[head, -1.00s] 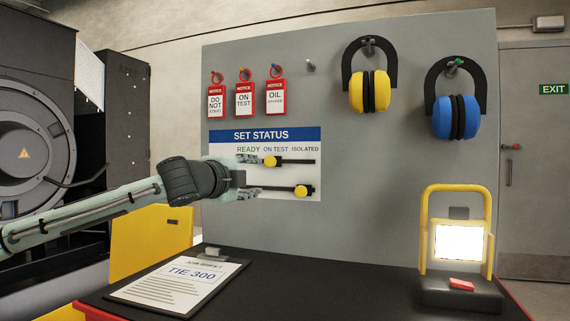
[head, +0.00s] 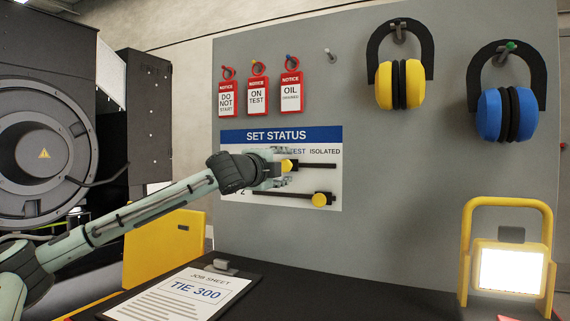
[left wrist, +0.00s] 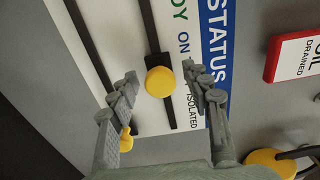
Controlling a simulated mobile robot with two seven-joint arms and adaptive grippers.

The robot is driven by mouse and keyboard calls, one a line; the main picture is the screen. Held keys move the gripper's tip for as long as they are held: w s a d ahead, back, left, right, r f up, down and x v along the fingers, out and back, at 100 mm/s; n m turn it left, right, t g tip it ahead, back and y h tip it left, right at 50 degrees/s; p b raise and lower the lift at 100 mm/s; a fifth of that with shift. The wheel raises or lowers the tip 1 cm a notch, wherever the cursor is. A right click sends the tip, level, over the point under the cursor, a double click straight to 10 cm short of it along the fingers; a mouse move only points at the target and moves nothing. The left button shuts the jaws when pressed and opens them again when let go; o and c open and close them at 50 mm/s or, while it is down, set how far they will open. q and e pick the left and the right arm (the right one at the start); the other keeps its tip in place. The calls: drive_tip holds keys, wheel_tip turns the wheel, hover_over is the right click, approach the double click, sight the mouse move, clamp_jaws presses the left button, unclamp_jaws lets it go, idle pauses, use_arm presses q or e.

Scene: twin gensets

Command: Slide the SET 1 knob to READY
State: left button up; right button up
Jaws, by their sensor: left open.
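The SET STATUS panel (head: 335,185) is on the grey board, with a READY, ON TEST, ISOLATED scale and two dark slide rails. The upper yellow knob (head: 288,165) sits around ON TEST, on the upper rail (head: 318,167). My left gripper (head: 279,168) is open at this knob and covers READY and the rail's left part. In the left wrist view the same knob (left wrist: 160,81) lies between the spread fingers, with a visible gap to each. The lower knob (head: 320,200) sits under ISOLATED; a finger partly hides it in the wrist view (left wrist: 126,141). My right gripper is not in view.
Red notice tags (head: 257,95) hang above the panel. Yellow (head: 400,84) and blue (head: 507,114) ear defenders hang at right. A job sheet (head: 183,294) and a lit yellow lamp (head: 508,268) are on the dark bench below. The board right of the panel is clear.

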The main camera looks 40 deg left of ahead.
use_arm(q)
drive_tip(key=shift+w+a, duration=0.1)
drive_tip(key=shift+w, duration=0.15)
drive_tip(key=shift+c, duration=0.3)
clamp_jaws()
